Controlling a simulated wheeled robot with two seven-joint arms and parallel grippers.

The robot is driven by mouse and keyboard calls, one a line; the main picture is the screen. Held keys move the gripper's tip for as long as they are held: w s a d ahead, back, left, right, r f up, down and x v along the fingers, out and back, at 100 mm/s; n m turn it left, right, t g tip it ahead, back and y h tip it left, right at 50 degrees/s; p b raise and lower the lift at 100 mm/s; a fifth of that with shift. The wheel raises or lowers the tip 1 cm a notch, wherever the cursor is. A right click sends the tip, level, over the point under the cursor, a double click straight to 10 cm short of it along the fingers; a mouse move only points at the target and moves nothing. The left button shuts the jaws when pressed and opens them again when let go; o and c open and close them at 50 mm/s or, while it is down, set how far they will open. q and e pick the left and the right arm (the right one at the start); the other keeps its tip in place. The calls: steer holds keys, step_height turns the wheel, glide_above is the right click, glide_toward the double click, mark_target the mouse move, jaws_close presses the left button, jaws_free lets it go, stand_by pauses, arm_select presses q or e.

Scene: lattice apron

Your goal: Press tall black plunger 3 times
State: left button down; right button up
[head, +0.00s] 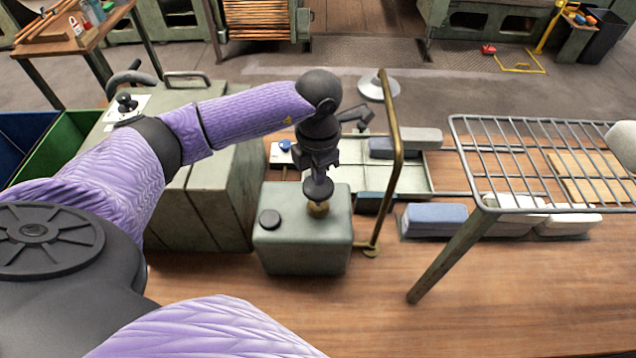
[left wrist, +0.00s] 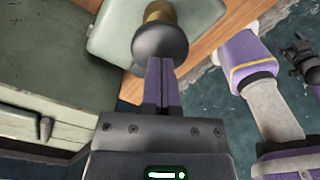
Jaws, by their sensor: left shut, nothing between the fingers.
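The tall black plunger (head: 318,190) has a dark round knob on a brass collar (head: 318,209) and stands upright on a grey-green box (head: 303,245). My left gripper (head: 319,174) is directly above the knob, pointing down, with its fingers shut and empty. In the left wrist view the closed purple fingers (left wrist: 162,62) meet the edge of the knob (left wrist: 160,40); I cannot tell whether they touch it. What looks like my right gripper (left wrist: 304,62) shows small at the right of that view, its jaws unclear.
A brass post (head: 397,160) rises close on the right. A wire rack (head: 545,160) stands farther right, with blue and white blocks (head: 434,217) nearby. The wooden tabletop in front is clear.

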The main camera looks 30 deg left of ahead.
arm_select(q)
steer(key=shift+f+b, duration=1.45)
steer(key=shift+f, duration=0.35)
steer(key=shift+r+p, duration=1.85)
steer(key=shift+r, duration=0.5)
step_height(320, 180, up, 5)
steer(key=p, duration=0.4)
steer(key=shift+r, duration=0.1)
